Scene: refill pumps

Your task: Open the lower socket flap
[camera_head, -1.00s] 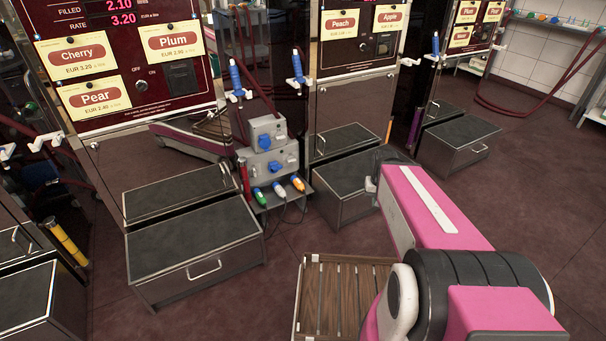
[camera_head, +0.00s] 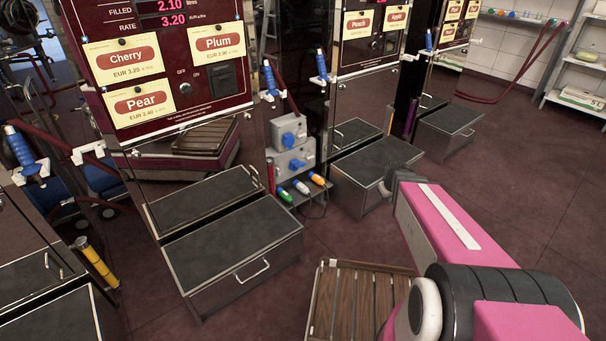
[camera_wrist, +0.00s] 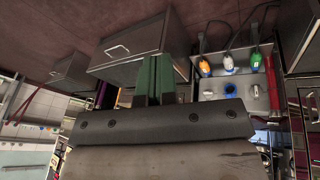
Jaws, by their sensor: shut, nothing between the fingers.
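A grey socket box stands between two pump cabinets. Its lower socket flap (camera_head: 297,165) is blue and looks closed; an upper blue flap (camera_head: 288,139) sits above it. In the wrist view, which is upside down, a blue flap (camera_wrist: 229,88) shows on the box front, right of my gripper. My gripper (camera_wrist: 152,60) shows there as two green fingers close together, shut and empty, in front of a grey drawer box and apart from the sockets.
Green, white and orange plugs (camera_head: 301,187) sit on a shelf below the sockets. Dark step boxes (camera_head: 240,250) and (camera_head: 375,175) jut out on both sides. A wooden slatted platform (camera_head: 350,300) lies on the floor in front. Floor at right is clear.

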